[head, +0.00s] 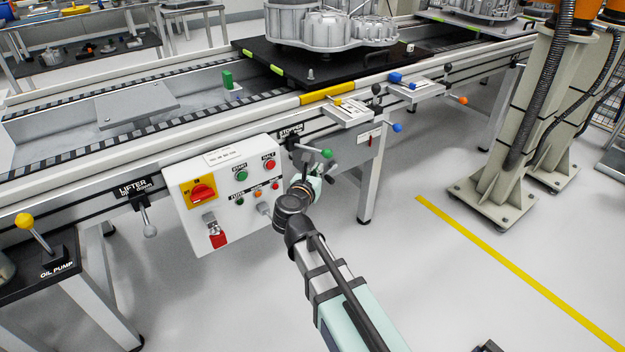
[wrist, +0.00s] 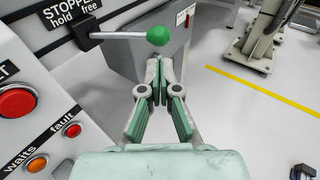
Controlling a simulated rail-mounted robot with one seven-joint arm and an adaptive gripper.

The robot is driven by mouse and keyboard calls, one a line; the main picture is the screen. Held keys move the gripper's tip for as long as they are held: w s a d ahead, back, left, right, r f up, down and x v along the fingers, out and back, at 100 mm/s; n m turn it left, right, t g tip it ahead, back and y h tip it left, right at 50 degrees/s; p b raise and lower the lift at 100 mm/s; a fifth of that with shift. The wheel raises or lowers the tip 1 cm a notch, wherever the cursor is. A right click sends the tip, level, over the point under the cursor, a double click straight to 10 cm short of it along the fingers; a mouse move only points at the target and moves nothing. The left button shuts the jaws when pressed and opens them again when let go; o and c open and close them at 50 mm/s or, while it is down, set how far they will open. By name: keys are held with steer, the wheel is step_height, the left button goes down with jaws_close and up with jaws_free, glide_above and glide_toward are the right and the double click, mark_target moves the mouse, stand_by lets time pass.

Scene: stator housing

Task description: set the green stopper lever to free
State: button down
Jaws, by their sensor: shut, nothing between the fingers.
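The stopper lever has a green ball knob (head: 327,153) on a thin metal rod, mounted on the side of the conveyor frame. In the wrist view its knob (wrist: 157,36) lies at top centre, and the rod runs right from a black pivot, pointing towards the "free" side of the label. The label (wrist: 70,14) reads "STOPPER", "hold" and "free". My gripper (wrist: 160,66) is shut and empty, its fingertips just below the knob in the picture; I cannot tell whether they touch it. In the head view my gripper (head: 312,172) is partly hidden by my wrist.
A white control box (head: 226,190) with buttons and a red switch stands close left of my gripper. The lifter lever (head: 147,215) is further left. A conveyor leg (head: 371,180) is to the right. Blue (head: 397,127) and orange (head: 462,100) knobs sit further along. Open floor lies right.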

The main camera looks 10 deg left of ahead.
mark_target(327, 156)
steer(key=b+x, duration=0.1)
steer(key=x, duration=0.6)
